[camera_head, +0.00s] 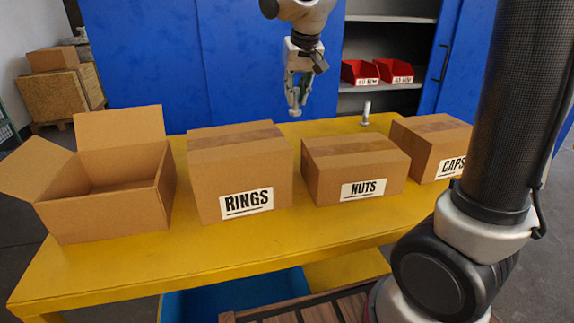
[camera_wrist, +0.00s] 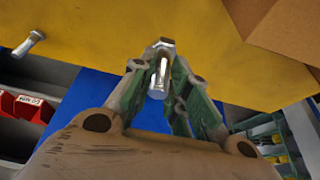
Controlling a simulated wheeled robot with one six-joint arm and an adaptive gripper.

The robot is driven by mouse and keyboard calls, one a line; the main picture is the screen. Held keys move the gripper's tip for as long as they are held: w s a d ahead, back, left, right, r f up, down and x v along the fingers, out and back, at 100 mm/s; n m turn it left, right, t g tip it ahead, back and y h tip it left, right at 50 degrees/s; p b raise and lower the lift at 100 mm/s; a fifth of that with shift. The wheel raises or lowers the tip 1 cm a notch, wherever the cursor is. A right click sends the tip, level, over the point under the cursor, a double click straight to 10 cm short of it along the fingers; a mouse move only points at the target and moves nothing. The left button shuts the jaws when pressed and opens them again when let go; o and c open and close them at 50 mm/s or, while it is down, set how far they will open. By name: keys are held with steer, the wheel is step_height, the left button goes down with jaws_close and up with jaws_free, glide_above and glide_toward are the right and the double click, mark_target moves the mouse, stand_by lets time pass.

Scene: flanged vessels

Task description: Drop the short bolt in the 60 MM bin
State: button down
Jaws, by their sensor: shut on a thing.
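My gripper (camera_head: 297,100) is above the back of the yellow table, pointing down, shut on a silver bolt (camera_wrist: 160,70). The bolt's hex head points away from my gripper, and its shank lies between the fingertips (camera_wrist: 160,85). A second silver bolt (camera_head: 366,113) stands head down on the table, right of my gripper; it also shows in the wrist view (camera_wrist: 30,44). Two red bins, left (camera_head: 360,72) and right (camera_head: 396,71), sit on a cabinet shelf behind. Their labels are too small to read surely.
Along the yellow table (camera_head: 105,265) stand an open, empty-looking carton (camera_head: 100,215) and closed cartons marked RINGS (camera_head: 215,180), NUTS (camera_head: 325,180) and CAPS (camera_head: 425,155). Blue cabinet doors (camera_head: 150,70) stand behind. A grey shelf (camera_head: 390,18) is above the bins.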

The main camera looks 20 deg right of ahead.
step_height(320, 180, down, 13)
steer(key=shift+f, duration=0.1)
stand_by(0.5)
steer(key=shift+f, duration=0.2)
steer(key=c, duration=1.4)
jaws_free()
steer(key=shift+o, duration=0.2)
